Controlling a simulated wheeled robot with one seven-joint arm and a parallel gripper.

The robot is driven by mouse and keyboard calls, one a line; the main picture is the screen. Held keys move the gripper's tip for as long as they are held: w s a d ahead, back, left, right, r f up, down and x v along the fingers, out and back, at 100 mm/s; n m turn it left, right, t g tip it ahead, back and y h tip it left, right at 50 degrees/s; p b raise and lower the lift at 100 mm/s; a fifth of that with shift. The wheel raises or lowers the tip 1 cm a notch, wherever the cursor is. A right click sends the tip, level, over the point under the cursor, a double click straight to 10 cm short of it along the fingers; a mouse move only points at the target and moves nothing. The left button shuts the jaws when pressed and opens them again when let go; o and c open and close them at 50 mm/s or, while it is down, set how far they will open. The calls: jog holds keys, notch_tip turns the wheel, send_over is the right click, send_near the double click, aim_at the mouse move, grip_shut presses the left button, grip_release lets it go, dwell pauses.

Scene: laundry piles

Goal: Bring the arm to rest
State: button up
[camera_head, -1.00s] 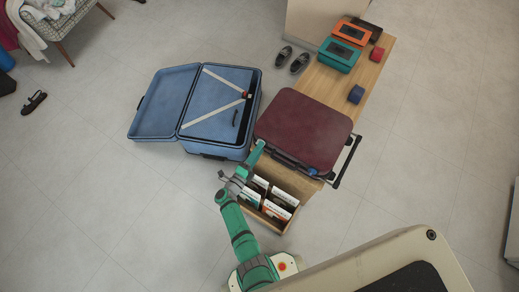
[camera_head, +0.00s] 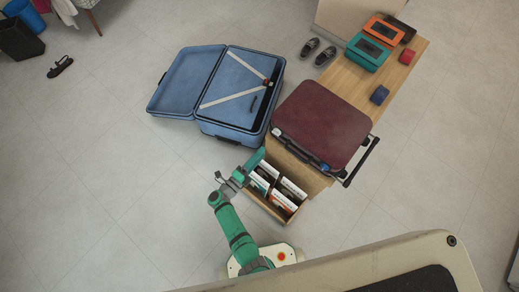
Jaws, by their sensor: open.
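My green arm reaches up from my white base near the bottom middle and bends at an elbow joint. My gripper (camera_head: 257,158) is at its far end, small in the picture, at the upper left edge of a wooden box of books (camera_head: 281,192) and left of the maroon suitcase. I see nothing held in it. The fingertips are hard to make out, and whether they touch the box cannot be told.
A maroon suitcase (camera_head: 322,124) lies on a wooden bench (camera_head: 408,72) with several small boxes. An open blue suitcase (camera_head: 228,92) lies on the floor. Shoes (camera_head: 318,50) and a sandal (camera_head: 60,66) are on the floor. Floor left of my arm is clear.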

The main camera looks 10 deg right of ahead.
dwell(0.3)
jog(key=s+a+r+n+t+y, duration=0.2)
jog(key=s+a+r+n+y, duration=0.2)
jog(key=s+r+n, duration=0.9)
jog(key=s+a+r+n+t+y, duration=0.2)
jog(key=s+a+r+n+y, duration=0.2)
jog(key=s+r+n+y, duration=0.6)
jog(key=s+r+n, duration=0.3)
jog(key=r+n, duration=0.1)
jog(key=r, duration=0.2)
jog(key=shift+r+n+t, duration=0.3)
jog(key=shift+n, duration=0.1)
jog(key=shift+s+r+n, duration=0.35)
jog(key=shift+r+n, duration=0.05)
jog(key=shift+r, duration=0.05)
jog(key=shift+c, duration=0.3)
